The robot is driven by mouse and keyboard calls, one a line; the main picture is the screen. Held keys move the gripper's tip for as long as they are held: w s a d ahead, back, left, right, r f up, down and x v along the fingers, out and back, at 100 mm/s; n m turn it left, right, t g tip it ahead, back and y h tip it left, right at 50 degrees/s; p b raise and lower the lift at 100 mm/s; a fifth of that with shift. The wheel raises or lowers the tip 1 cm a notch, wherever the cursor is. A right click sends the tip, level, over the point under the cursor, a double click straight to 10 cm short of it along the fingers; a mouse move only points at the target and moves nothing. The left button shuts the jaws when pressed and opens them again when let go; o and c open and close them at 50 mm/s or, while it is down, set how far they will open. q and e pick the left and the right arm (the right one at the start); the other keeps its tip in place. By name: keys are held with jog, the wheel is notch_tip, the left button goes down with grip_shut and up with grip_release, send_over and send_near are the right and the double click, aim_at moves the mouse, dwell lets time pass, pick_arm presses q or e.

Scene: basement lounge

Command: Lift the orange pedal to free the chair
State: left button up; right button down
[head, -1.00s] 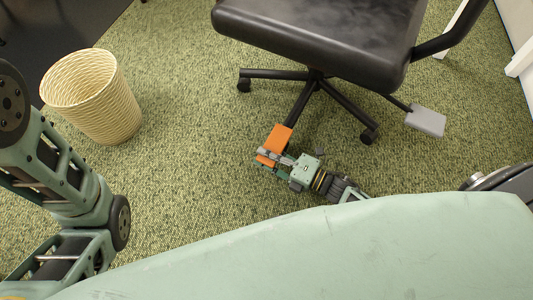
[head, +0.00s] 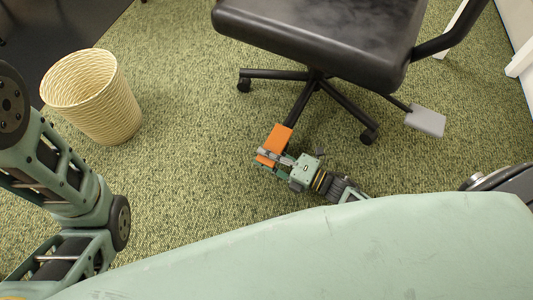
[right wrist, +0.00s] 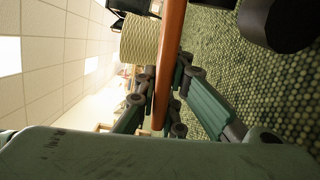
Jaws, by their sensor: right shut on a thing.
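The orange pedal (head: 277,140) is at the end of one leg of the black office chair (head: 320,35), low over the carpet. My right gripper (head: 268,158) is shut on the orange pedal, with its fingers across the near part of it. In the right wrist view the orange pedal (right wrist: 168,65) runs edge-on between the two fingers of my right gripper (right wrist: 165,95). The chair's base legs stand on the floor around it. My left arm comes in at the left, and its gripper is out of view.
A cream woven basket (head: 95,95) stands on the green carpet (head: 190,120) left of the chair. A grey paddle (head: 425,120) sticks out under the seat's right side. The carpet between basket and chair is clear. A white wall edge (head: 515,40) is at the upper right.

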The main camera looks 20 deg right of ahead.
jog(key=shift+w+a+r, duration=0.2)
jog(key=shift+r, duration=0.3)
jog(key=c, duration=1.9)
grip_release()
jog(key=shift+o, duration=0.3)
jog(key=shift+f, duration=0.1)
jog(key=shift+s, duration=0.1)
jog(key=shift+s+d+f, duration=0.1)
jog(key=shift+d, duration=0.05)
jog(key=v, duration=1.1)
jog(key=shift+s+d, duration=0.25)
